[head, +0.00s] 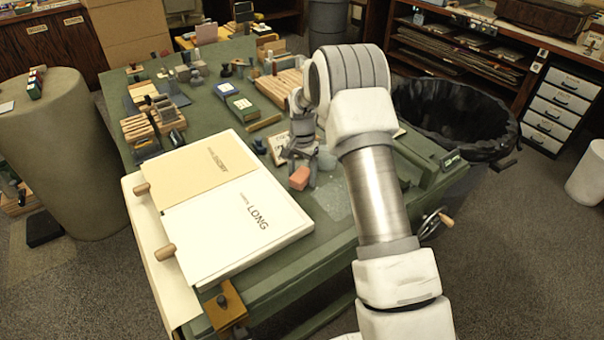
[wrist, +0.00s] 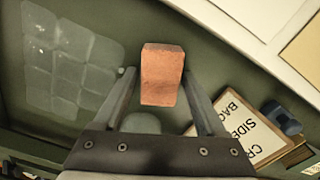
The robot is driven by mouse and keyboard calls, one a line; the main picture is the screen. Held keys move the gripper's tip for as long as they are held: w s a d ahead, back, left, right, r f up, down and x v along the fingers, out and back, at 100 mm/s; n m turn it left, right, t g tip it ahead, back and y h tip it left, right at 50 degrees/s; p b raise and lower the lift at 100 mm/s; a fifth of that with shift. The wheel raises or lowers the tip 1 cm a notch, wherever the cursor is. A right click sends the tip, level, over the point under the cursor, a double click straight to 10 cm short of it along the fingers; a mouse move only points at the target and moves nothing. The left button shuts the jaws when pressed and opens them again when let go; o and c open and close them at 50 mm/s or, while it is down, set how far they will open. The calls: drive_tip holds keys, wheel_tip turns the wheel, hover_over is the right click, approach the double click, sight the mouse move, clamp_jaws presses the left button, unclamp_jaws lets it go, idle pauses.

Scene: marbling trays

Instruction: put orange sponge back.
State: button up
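The orange sponge (head: 299,178) is a small reddish-orange block near the right edge of the white box. In the wrist view the sponge (wrist: 162,76) lies between and slightly beyond the fingertips. My gripper (head: 301,163) is just above the sponge and points down. In the wrist view my gripper (wrist: 160,74) has its fingers apart, one on each side of the sponge. A gap shows at the left finger; the right finger is very close to the sponge, and I cannot tell whether they touch.
A white box marked "LONG" (head: 275,222) lies left of the sponge. A sign plate (wrist: 245,125) and a dark knob (wrist: 283,118) are near the right finger. A pale gridded wet patch (wrist: 70,62) lies left on the green table. Wooden racks (head: 282,85) stand farther back.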

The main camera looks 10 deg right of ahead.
drive_tip(key=shift+o, duration=0.5)
drive_tip(key=shift+r, duration=0.1)
